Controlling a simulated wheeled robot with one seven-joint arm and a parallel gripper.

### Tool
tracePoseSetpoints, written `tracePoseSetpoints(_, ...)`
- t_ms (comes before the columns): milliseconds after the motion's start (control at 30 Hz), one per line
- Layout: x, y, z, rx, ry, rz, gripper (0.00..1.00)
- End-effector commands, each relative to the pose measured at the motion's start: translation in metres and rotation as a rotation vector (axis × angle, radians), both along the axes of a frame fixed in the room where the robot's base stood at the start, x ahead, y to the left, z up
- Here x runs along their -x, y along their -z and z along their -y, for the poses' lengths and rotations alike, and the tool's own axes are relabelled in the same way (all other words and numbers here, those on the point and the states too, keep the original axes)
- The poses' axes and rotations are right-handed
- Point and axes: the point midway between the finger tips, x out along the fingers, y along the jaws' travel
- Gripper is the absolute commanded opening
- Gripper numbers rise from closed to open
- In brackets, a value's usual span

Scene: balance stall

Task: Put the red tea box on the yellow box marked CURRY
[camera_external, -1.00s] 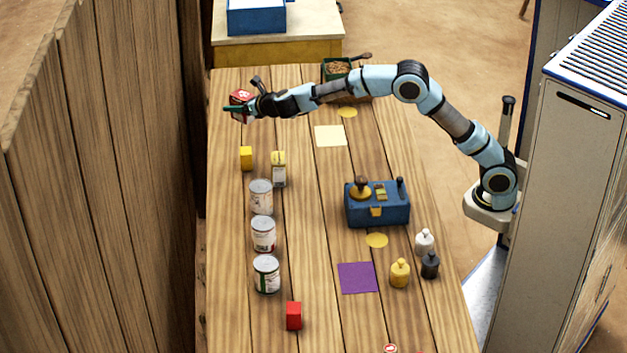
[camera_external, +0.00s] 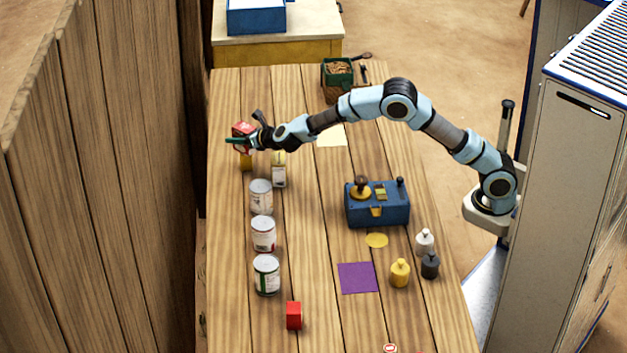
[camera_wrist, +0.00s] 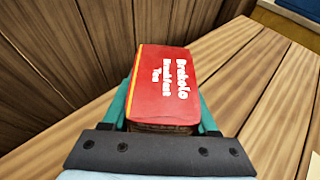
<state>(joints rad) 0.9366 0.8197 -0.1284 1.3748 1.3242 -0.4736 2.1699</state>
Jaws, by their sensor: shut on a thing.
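The red tea box (camera_external: 242,129) is held in my gripper (camera_external: 240,140), whose teal fingers are shut on its sides. In the wrist view the tea box (camera_wrist: 170,82) shows "Breakfast Tea" in white on its red face, between the fingers of my gripper (camera_wrist: 165,110). I cannot tell the height gap between the two boxes.
Several cans, the nearest one (camera_external: 261,197) close by, line the table's left side. A blue machine (camera_external: 377,205) is right of centre. A wooden wall (camera_external: 120,170) runs along the left.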

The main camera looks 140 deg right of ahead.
Motion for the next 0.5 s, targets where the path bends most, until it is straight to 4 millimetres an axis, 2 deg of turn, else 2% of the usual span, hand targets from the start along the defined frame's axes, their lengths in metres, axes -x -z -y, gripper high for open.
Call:
tracePoseSetpoints(267, 0.0005, 0.0035, 0.0003, 0.001, 0.001, 0.000, 0.04)
tracePoseSetpoints(300, 0.0004, 0.0022, 0.0003, 0.000, 0.001, 0.000, 0.63)
tracePoseSetpoints(500, 0.0004, 0.0018, 0.0002, 0.000, 0.001, 0.000, 0.85)
